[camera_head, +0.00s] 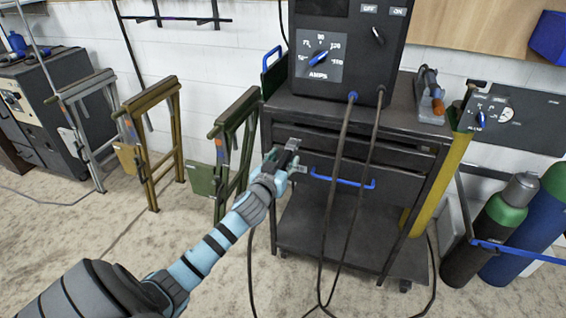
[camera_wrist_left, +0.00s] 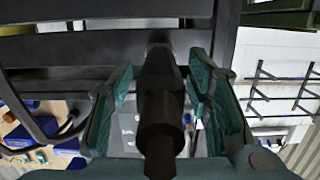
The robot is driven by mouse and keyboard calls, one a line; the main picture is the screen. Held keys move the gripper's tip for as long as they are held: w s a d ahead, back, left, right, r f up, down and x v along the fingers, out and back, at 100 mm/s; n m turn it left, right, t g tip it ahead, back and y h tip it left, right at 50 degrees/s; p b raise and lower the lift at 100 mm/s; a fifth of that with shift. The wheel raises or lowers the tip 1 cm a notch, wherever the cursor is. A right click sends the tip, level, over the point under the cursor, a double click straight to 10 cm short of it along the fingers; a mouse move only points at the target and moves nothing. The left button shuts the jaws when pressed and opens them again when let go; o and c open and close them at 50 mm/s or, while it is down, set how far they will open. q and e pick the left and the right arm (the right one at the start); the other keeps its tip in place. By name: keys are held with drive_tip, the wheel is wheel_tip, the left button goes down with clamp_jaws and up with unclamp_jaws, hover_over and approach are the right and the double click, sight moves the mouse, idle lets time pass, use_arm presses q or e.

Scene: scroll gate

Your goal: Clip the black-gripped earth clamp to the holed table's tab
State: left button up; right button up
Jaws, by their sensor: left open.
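The earth clamp (camera_head: 291,146) is a small dark piece with a black grip, at the front of the dark welding cart's upper part. In the left wrist view its black grip (camera_wrist_left: 160,105) stands between my two teal fingers. My left gripper (camera_head: 282,162) is open around the grip. A gap shows on the left side of the grip; on the right the finger is very close, and I cannot tell whether it touches. Part of the clamp is hidden behind my fingers. I cannot make out the holed table or its tab. My right gripper is not in view.
The welding cart (camera_head: 400,180) carries a black welder (camera_head: 345,45) whose cables hang down its front. A blue drawer handle (camera_head: 343,182) sticks out near my gripper. Folding stands (camera_head: 155,140) line the left wall. Gas cylinders (camera_head: 490,228) stand at right.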

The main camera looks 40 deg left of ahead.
use_arm(q)
clamp_jaws()
idle(0.5)
drive_tip(key=shift+s+f, duration=0.1)
idle(0.3)
drive_tip(key=shift+s+d, duration=0.1)
drive_tip(key=shift+s, duration=0.05)
drive_tip(key=shift+s, duration=0.1)
drive_tip(key=shift+p+v, duration=0.5)
drive_tip(key=shift+v, duration=0.75)
drive_tip(key=shift+f+p+v, duration=0.2)
drive_tip(key=shift+p+v, duration=0.05)
drive_tip(key=shift+v, duration=1.05)
drive_tip(key=shift+f+p+v, duration=0.2)
drive_tip(key=shift+p+v, duration=0.05)
drive_tip(key=shift+v, duration=1.1)
